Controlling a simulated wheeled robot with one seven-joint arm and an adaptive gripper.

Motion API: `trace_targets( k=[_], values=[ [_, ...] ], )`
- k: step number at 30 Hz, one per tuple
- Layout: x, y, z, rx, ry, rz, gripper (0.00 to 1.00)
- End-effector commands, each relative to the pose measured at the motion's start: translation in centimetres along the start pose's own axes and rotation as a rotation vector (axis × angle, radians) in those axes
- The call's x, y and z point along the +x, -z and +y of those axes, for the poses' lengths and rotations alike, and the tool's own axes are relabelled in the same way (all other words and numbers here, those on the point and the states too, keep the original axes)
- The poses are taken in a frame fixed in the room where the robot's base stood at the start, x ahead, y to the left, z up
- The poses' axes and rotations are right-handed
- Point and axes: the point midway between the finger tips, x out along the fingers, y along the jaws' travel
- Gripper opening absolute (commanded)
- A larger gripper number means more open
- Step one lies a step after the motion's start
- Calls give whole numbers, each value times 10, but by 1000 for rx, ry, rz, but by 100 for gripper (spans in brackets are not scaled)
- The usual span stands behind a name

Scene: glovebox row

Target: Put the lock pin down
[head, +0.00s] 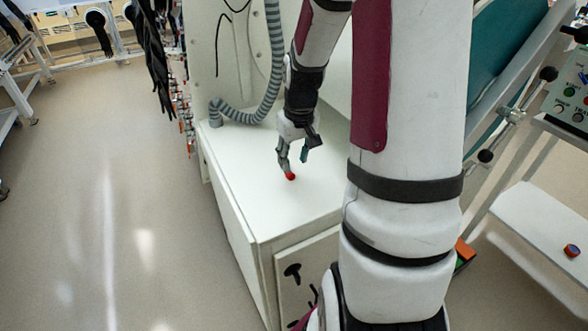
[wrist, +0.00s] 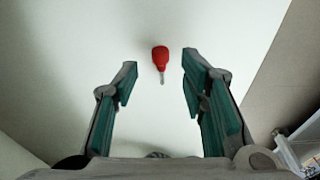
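The lock pin (wrist: 160,60) has a red head and a short metal shank. In the wrist view it lies on the white surface, between and slightly beyond the two fingertips, touching neither. In the head view its red head (head: 290,176) shows on the white cabinet top (head: 262,196), close to the fingers. My gripper (wrist: 157,75) is open and empty, its green-padded fingers spread on either side of the pin. In the head view my gripper (head: 296,160) hangs just above the cabinet top.
A grey ribbed hose (head: 276,70) stands behind on the cabinet. Black gloves (head: 155,60) hang at the left. A white shelf (head: 540,225) at the right holds a small red and blue object (head: 571,251). The floor at the left is clear.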

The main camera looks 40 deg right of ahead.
Motion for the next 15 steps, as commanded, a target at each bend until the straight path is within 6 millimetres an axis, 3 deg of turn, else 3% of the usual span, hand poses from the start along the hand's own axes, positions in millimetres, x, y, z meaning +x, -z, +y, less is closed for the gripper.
trace_targets(
  k=[6,12,15],
  values=[
    [-40,1,0,-1,-1,4,38],
    [-56,1,-2,-3,-1,4,38],
    [-69,-2,-12,-18,-7,9,38]
  ],
)
